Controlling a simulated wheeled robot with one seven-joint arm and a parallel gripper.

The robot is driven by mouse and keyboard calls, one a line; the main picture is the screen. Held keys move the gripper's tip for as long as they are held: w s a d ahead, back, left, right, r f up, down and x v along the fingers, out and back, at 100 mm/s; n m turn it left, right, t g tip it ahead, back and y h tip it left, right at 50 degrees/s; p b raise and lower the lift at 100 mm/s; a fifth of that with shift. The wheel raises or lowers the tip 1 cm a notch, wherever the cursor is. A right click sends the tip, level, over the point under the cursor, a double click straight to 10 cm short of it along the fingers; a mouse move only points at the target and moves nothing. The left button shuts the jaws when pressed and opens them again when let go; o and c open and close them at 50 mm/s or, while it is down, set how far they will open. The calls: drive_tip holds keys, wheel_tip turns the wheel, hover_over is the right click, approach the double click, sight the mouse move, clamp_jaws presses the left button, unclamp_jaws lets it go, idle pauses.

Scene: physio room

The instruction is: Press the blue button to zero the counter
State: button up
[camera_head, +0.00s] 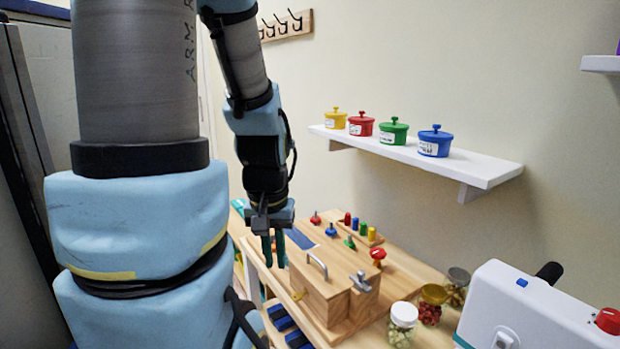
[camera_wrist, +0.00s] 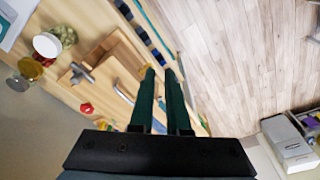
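A small blue button (camera_head: 522,282) sits on top of the white machine (camera_head: 530,315) at the lower right in the head view. The machine also has a red knob (camera_head: 608,320) and a black handle (camera_head: 550,271). A corner of what looks like the same machine (camera_wrist: 12,20) shows in the wrist view, without the button. My gripper (camera_head: 273,262) points down near the wooden box, well left of the machine. Its two dark green fingers (camera_wrist: 160,72) stand a little apart with nothing between them.
A wooden box (camera_head: 318,290) with a metal handle stands below and right of my gripper. Several jars (camera_head: 402,322) stand between it and the machine. Coloured pegs (camera_head: 350,240) stand behind the box. Coloured pots (camera_head: 436,141) sit on a wall shelf (camera_head: 480,171).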

clamp_jaws()
idle(0.8)
